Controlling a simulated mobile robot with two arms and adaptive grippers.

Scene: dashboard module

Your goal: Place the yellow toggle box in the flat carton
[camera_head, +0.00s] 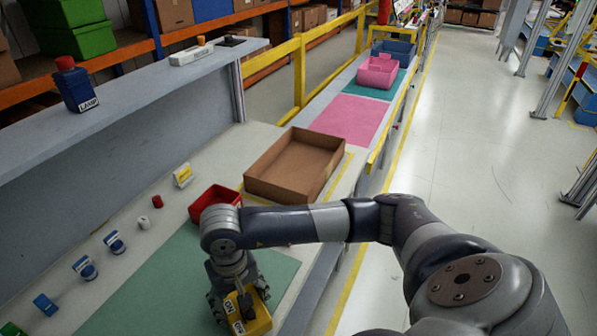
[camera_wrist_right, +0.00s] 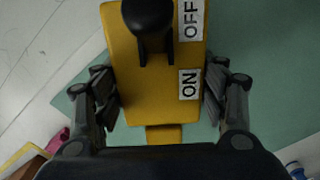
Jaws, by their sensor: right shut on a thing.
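The yellow toggle box (camera_head: 257,318), with ON and OFF labels and a black lever, is at the bottom of the head view over the green mat (camera_head: 150,300). My right gripper (camera_head: 238,303) is shut on it from above. In the right wrist view the yellow box (camera_wrist_right: 142,90) sits between the two fingers of the right gripper (camera_wrist_right: 160,105), one on each side. Whether it touches the mat is unclear. The flat brown carton (camera_head: 262,182) stands open and empty-looking on the table beyond the arm. My left gripper is not in view.
A red bin (camera_head: 212,198) stands between the mat and the carton, partly behind my arm. Small parts, including a white-and-yellow one (camera_head: 183,176), line the table's left side. A grey shelf (camera_head: 110,115) runs above. A pink mat (camera_head: 348,119) lies beyond the carton.

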